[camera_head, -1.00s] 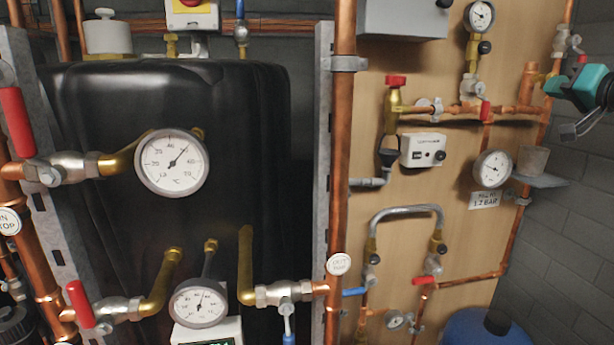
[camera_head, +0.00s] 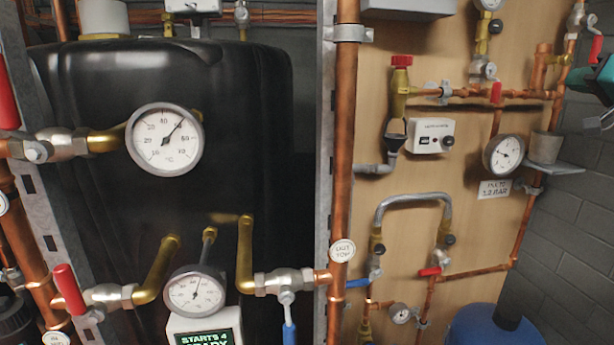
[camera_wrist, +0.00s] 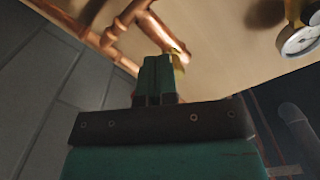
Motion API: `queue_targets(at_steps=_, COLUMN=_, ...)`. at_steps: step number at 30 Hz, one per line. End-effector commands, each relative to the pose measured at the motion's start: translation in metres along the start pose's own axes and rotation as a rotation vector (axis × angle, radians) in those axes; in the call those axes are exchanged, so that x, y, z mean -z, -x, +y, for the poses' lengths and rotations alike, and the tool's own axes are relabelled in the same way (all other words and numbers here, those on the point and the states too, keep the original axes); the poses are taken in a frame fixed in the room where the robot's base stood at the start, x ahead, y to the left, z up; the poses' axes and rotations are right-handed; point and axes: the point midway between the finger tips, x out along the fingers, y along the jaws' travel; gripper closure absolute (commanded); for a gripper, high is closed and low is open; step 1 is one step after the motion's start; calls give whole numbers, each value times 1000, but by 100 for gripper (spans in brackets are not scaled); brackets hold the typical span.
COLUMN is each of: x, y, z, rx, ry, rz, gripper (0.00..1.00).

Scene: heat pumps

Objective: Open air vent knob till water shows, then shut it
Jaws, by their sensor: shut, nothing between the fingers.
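The air vent appears as a small brass fitting (camera_head: 556,60) by the top of the upright copper pipe (camera_head: 541,68), at the right of the board in the head view. In the wrist view the brass fitting (camera_wrist: 181,54) shows just beyond and to the right of my fingertips. Its knob cannot be made out clearly, and no water is visible. My gripper (camera_wrist: 160,60) is shut and empty, with its green fingers together. Whether the fingertips touch the fitting cannot be told. In the head view only part of my teal gripper shows at the right edge.
A grey cup (camera_head: 545,147) stands on a bracket (camera_head: 555,167) below the vent. A grey block wall (camera_head: 575,240) lies right. A blue vessel (camera_head: 490,328) stands below.

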Motion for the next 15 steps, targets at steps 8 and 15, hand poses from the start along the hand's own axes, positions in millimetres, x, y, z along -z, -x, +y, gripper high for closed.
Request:
queue_targets(at_steps=8, x=2, y=33, z=1, rx=-2, ry=6, rz=7, gripper=100)
queue_targets(at_steps=15, x=4, y=35, z=-2, rx=2, ry=6, rz=6, gripper=100)
